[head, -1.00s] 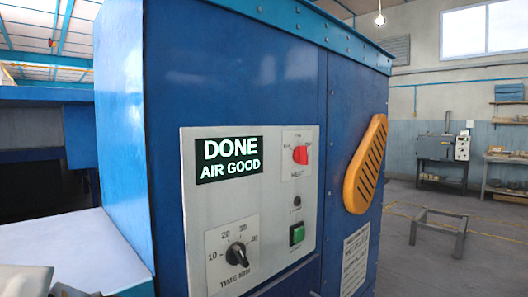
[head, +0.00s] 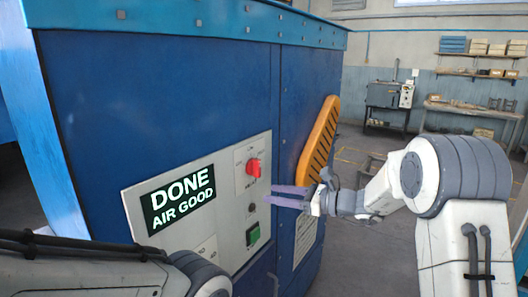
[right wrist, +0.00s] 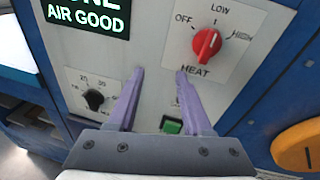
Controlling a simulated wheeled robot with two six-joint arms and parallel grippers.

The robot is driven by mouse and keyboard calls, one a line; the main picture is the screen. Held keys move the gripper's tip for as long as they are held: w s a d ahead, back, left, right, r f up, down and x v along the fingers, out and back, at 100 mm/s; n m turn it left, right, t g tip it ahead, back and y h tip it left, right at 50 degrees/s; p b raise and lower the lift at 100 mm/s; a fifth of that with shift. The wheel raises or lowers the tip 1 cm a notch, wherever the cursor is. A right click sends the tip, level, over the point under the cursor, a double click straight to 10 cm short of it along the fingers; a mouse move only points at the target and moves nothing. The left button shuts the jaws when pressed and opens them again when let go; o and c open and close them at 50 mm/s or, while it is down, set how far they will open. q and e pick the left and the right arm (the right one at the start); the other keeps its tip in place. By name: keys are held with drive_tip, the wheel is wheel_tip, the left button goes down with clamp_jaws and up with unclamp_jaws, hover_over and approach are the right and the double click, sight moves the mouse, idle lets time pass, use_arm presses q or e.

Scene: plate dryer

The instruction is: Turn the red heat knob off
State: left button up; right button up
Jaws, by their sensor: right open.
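The red heat knob (head: 253,167) sits on the grey control panel (head: 133,203) of a blue machine. In the right wrist view the knob (right wrist: 207,43) has OFF to its left, LOW above and HIGH to its right; its pale mark seems to point up towards LOW. My right gripper (head: 270,195) reaches in from the right, open and empty, below and to the right of the knob. In the right wrist view my right gripper's (right wrist: 159,75) purple fingertips are apart, below and left of the knob, not around it. My left arm shows at lower left; its gripper is out of view.
The lit display (head: 180,199) reads DONE AIR GOOD. A green button (head: 252,235) is below the knob, and a black timer dial (right wrist: 94,99) is at left in the wrist view. A yellow slotted cover (head: 318,143) juts out right of the panel.

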sight(260, 167)
drive_tip(key=w+d+r+m+t+p, duration=0.1)
drive_tip(key=w+d+r+m+t, duration=0.2)
drive_tip(key=w+d, duration=0.15)
drive_tip(key=p+x, duration=0.4)
drive_tip(key=x, duration=0.4)
drive_tip(key=shift+a+f, duration=0.1)
use_arm(q)
wheel_tip(260, 167, up, 7)
drive_tip(key=shift+f, duration=0.15)
use_arm(e)
drive_tip(key=shift+x, duration=0.75)
drive_tip(key=shift+f, duration=0.15)
use_arm(q)
drive_tip(key=shift+f, duration=0.1)
use_arm(e)
clamp_jaws()
